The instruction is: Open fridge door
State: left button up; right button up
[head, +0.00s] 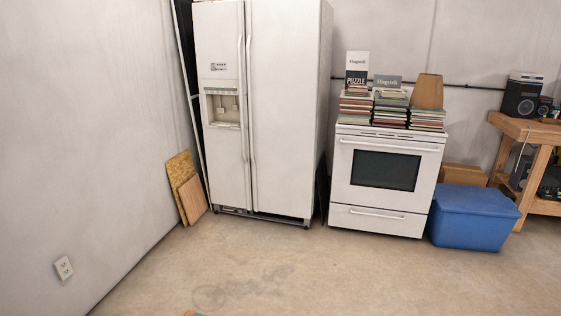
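A white side-by-side fridge (285,120) stands upright against the back wall, left of centre in the head view. Its narrow left door (222,160) has a water and ice dispenser (222,105). Its wider right door (284,110) is plain. Two long vertical handles (246,100) run side by side along the seam between the doors. Both doors look closed. Neither of my grippers is in view.
A white stove (386,185) topped with books (374,108) stands right of the fridge. A blue bin (475,217), a cardboard box (463,175) and a wooden workbench (528,130) are farther right. Wooden boards (187,188) lean left of the fridge. The concrete floor (290,270) ahead is mostly clear.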

aim_at(283, 37)
jog(key=i, duration=3.5)
